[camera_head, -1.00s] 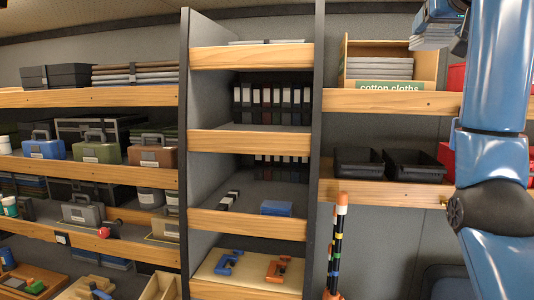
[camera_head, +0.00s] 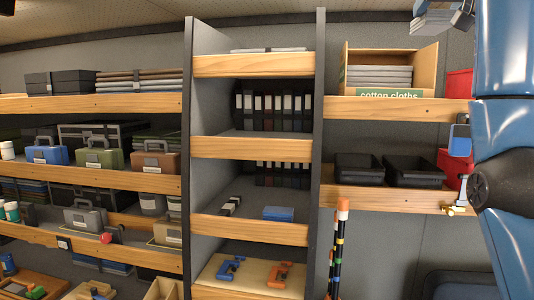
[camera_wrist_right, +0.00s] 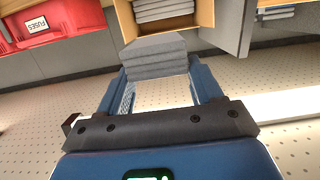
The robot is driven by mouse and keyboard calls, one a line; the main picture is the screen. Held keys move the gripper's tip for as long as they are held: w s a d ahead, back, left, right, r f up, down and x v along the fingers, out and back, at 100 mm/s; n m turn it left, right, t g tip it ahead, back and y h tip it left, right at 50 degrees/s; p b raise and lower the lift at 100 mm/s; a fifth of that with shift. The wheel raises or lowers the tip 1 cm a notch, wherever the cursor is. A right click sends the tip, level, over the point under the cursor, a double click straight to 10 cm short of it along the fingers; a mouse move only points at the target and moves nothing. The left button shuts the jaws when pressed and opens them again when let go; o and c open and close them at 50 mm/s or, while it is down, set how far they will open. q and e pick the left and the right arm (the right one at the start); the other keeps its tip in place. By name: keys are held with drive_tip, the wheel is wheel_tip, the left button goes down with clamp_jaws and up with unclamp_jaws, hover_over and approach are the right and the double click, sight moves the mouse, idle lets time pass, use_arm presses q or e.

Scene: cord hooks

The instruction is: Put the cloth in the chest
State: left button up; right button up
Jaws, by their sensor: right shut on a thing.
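A stack of folded grey cloth (camera_wrist_right: 155,55) is between the fingers of my right gripper (camera_wrist_right: 160,85) in the right wrist view; the gripper is shut on it. In the head view the held cloth (camera_head: 437,20) shows at the top right edge, in front of and above the open wooden cloth box. That box (camera_head: 412,55) has a green "cotton cloths" label and holds more folded grey cloths (camera_head: 383,76). A dark, rounded, chest-like thing (camera_head: 458,285) is partly in view at the lower right; I cannot tell if it is the chest. My left gripper is not in view.
Two black bins (camera_head: 413,170) stand on the shelf below the cloth box. A red bin marked "FUSES" (camera_wrist_right: 60,22) is at the upper left of the wrist view. A banded pole (camera_head: 340,240) stands by the centre shelves. Toolboxes (camera_head: 97,157) fill the left shelves.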

sight(429, 30)
drive_tip(key=w+f, duration=0.1)
drive_tip(key=w, duration=0.1)
drive_tip(key=w+f, duration=0.2)
drive_tip(key=w+f+b, duration=0.1)
drive_tip(key=shift+w+d+f, duration=0.2)
drive_tip(key=shift+w, duration=0.2)
drive_tip(key=w+a+f+b, duration=0.1)
drive_tip(key=w+f+b, duration=0.15)
drive_tip(key=f, duration=1.25)
drive_tip(key=w+a+f+n+y+b, duration=0.1)
drive_tip(key=w+a+f, duration=0.15)
drive_tip(key=f, duration=1.25)
drive_tip(key=w+f+b, duration=0.2)
drive_tip(key=w+f, duration=0.1)
drive_tip(key=f, duration=1.3)
drive_tip(key=s+a+f+b, duration=0.2)
drive_tip(key=s+f, duration=0.7)
drive_tip(key=f, duration=1)
drive_tip(key=s+a+f+n+y+b, duration=0.1)
drive_tip(key=s+a+f+b, duration=0.2)
drive_tip(key=s+f, duration=0.6)
drive_tip(key=s+a+f+y+b, duration=0.1)
drive_tip(key=s+a+f+b, duration=0.2)
drive_tip(key=s+f, duration=0.7)
wheel_tip(429, 30, down, 20)
drive_tip(key=shift+a+r+b, duration=0.1)
drive_tip(key=shift+a+b, duration=0.1)
drive_tip(key=shift+b, duration=0.4)
drive_tip(key=shift+w, duration=0.1)
